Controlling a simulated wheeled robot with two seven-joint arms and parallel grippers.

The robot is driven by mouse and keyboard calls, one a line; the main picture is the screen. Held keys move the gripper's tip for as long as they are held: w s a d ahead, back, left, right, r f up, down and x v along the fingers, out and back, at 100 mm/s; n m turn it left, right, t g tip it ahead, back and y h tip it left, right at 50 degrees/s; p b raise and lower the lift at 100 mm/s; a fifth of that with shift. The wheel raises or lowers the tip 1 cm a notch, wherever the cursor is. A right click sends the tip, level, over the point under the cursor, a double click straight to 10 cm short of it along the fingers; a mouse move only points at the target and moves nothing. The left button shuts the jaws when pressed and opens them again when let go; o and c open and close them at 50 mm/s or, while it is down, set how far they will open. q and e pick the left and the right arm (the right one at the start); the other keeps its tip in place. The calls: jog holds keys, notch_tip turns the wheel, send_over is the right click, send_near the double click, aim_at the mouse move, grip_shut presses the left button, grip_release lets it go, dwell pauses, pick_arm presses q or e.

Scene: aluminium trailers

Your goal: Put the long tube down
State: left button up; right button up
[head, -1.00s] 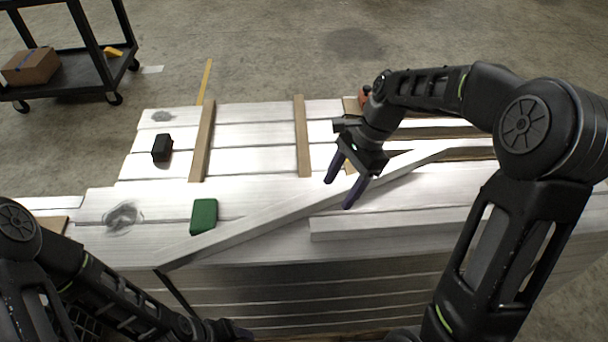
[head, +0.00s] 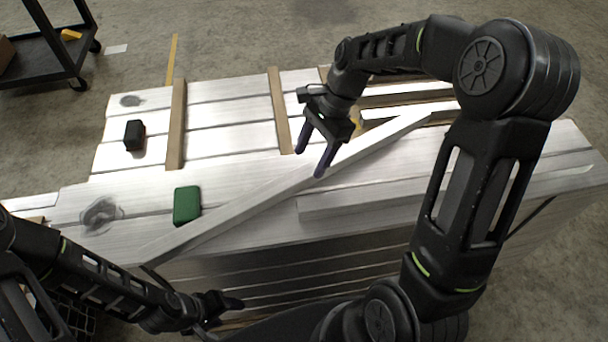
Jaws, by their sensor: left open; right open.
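The long tube (head: 240,210) is a pale aluminium bar. It lies diagonally across the top of the stacked aluminium trailers (head: 235,118), from the front edge at lower left up to the right. My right gripper (head: 310,164) is open and empty, with its dark purple fingers just above or beside the middle of the tube; I cannot tell whether they touch it. My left gripper (head: 225,302) is low in front of the stack's front side, apart from the tube. Its fingers show only edge-on.
A green block (head: 187,205) lies close behind the tube's left part. A black block (head: 134,135) sits further back left. Wooden strips (head: 176,125) cross the stack. A shorter bar (head: 350,201) lies at the front edge. A black cart (head: 45,50) stands at the far left.

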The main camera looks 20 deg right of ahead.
aim_at(304, 172)
jog(key=shift+x, duration=2.65)
jog(key=shift+s+r, duration=0.1)
jog(key=shift+c, duration=0.2)
grip_shut()
jog(key=shift+a, duration=0.1)
